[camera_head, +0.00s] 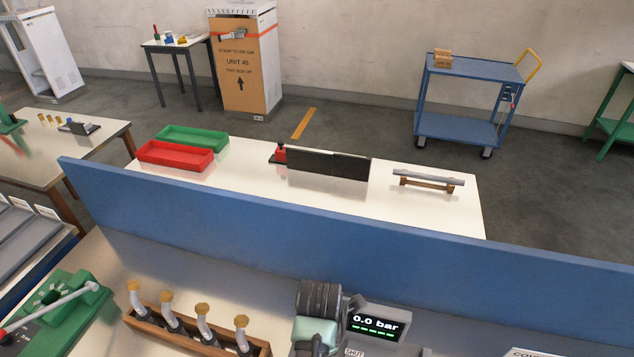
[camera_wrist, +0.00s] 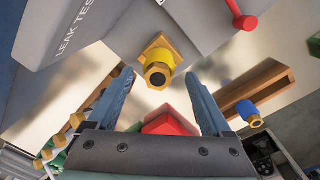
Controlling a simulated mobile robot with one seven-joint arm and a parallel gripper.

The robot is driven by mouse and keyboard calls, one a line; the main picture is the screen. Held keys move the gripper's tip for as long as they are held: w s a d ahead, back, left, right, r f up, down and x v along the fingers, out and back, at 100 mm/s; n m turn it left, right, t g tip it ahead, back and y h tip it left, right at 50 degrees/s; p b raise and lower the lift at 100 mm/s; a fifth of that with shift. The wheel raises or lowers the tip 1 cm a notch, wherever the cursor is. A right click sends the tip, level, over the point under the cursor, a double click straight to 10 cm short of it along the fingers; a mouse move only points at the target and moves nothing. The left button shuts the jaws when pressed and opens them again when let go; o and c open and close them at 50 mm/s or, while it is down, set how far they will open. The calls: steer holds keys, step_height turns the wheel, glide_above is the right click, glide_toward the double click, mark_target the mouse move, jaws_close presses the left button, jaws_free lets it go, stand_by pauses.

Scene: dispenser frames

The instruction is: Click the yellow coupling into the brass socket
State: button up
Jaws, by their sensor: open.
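The yellow coupling (camera_wrist: 159,66) shows in the wrist view as a yellow collar with a brass hexagonal end facing the camera. It sits against the square brass socket (camera_wrist: 154,43) on the grey unit marked "LEAK TEST". I cannot tell whether it is fully seated. My gripper (camera_wrist: 162,80) is open, its two blue-grey fingers apart, with the coupling's end showing between and just beyond the tips. Neither finger visibly touches it. In the head view, I cannot make out the coupling, the socket or the fingers.
A red lever (camera_wrist: 240,16) sticks out of the grey unit. A blue-collared coupling (camera_wrist: 248,113) is at a wooden rack. A red piece (camera_wrist: 168,124) shows between the finger bases. In the head view, a display (camera_head: 377,322) reads 0.0 bar, and a blue panel (camera_head: 300,220) backs the bench.

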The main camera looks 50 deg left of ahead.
step_height(320, 180, up, 10)
steer(key=shift+d+p, duration=0.25)
steer(key=shift+p, duration=0.2)
steer(key=shift+s, duration=0.1)
